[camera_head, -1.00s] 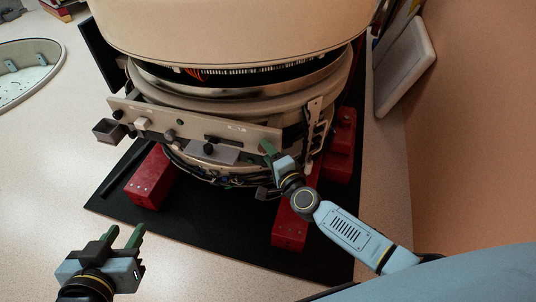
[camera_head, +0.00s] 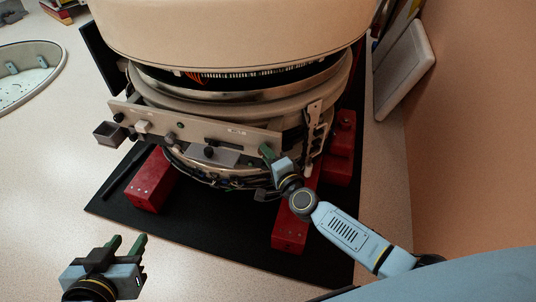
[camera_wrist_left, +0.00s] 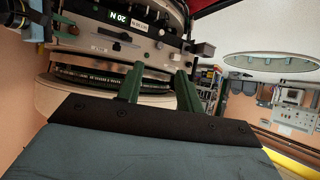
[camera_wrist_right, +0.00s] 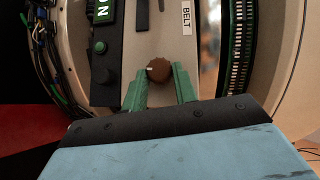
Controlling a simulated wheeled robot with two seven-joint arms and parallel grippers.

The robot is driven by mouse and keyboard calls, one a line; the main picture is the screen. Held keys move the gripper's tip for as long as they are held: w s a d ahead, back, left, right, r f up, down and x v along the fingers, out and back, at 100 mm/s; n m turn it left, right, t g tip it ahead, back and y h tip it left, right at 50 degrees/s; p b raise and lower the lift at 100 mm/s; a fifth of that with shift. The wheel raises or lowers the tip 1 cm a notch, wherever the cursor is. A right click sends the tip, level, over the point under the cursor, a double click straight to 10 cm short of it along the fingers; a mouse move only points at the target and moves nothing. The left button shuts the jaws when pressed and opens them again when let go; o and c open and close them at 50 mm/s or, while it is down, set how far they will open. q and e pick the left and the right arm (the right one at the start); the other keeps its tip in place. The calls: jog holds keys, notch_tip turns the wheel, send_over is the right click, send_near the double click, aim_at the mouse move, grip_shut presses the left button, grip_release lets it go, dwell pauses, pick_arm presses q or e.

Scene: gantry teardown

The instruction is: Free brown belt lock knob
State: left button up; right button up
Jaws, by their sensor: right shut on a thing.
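The brown belt lock knob (camera_wrist_right: 158,69) is a small round knob with a pale mark on its left side. It sits on a light grey panel (camera_wrist_right: 165,40) beside a "BELT" label (camera_wrist_right: 187,17). My right gripper (camera_wrist_right: 159,80) is shut on the knob, one green fingertip on each side. In the head view my right gripper (camera_head: 267,153) is against the right end of the gantry's front panel (camera_head: 190,130), and I cannot make out the knob there. My left gripper (camera_head: 127,244) is open and empty, apart from the gantry at the lower left.
The large round gantry (camera_head: 225,35) stands on red blocks (camera_head: 151,180) over a black mat (camera_head: 225,225). Switches and a small grey box (camera_head: 106,132) stick out from its panel. Loose cables run below. A white panel (camera_head: 405,70) leans at the right.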

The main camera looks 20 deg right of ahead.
pick_arm(q)
jog(key=s+a+f+g+y+p, duration=0.2)
jog(key=s+a+f+g, duration=0.3)
jog(key=s+f+g, duration=0.3)
jog(key=shift+s+a+f+n+p, duration=0.2)
jog(key=shift+s+f+n+p, duration=0.1)
jog(key=shift+s+f+p, duration=0.55)
pick_arm(e)
jog(key=shift+r+n+g, duration=0.15)
jog(key=shift+n+g, duration=0.25)
pick_arm(q)
jog(key=shift+s+r, duration=0.1)
jog(key=shift+r, duration=0.05)
pick_arm(e)
jog(key=o, duration=1)
pick_arm(q)
jog(key=a+f+y+p, duration=0.1)
jog(key=a+f+p, duration=0.3)
jog(key=f, duration=0.5)
jog(key=shift+s+f+g, duration=0.35)
jog(key=shift+f+g, duration=0.05)
pick_arm(e)
jog(key=v, duration=1.3)
jog(key=shift+s+a+r, duration=0.15)
jog(key=shift+s, duration=0.05)
